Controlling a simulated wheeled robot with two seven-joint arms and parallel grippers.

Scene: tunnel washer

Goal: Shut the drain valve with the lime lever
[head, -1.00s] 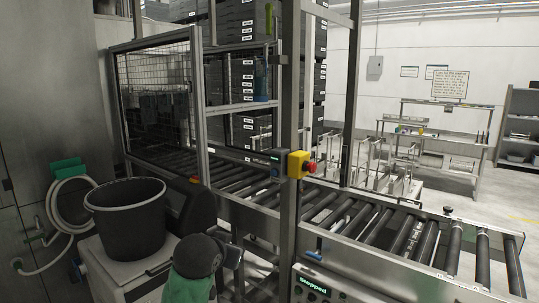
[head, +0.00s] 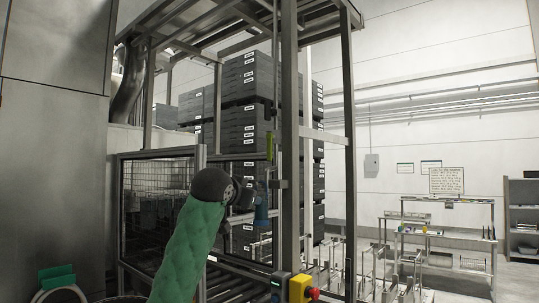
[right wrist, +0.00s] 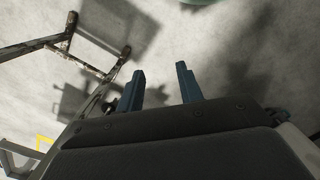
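An upright lime strip (head: 269,146), which may be the lime lever, shows beside the grey upright in the head view. I cannot make out a valve body. My left arm rises from below with a green sleeve. Its dark wrist and left gripper (head: 245,196) are below and left of the lime strip, in front of or beside a blue fitting (head: 262,211). The left fingers cannot be made out, nor whether they touch anything. My right gripper (right wrist: 160,69) is open and empty, with two blue-grey fingers above bare concrete floor.
A grey metal frame with a mesh guard (head: 160,200) surrounds a roller conveyor (head: 222,285). Stacks of dark crates (head: 248,85) stand behind. A yellow box with a red button (head: 302,289) sits low on the upright. A workbench (head: 440,235) stands at the right.

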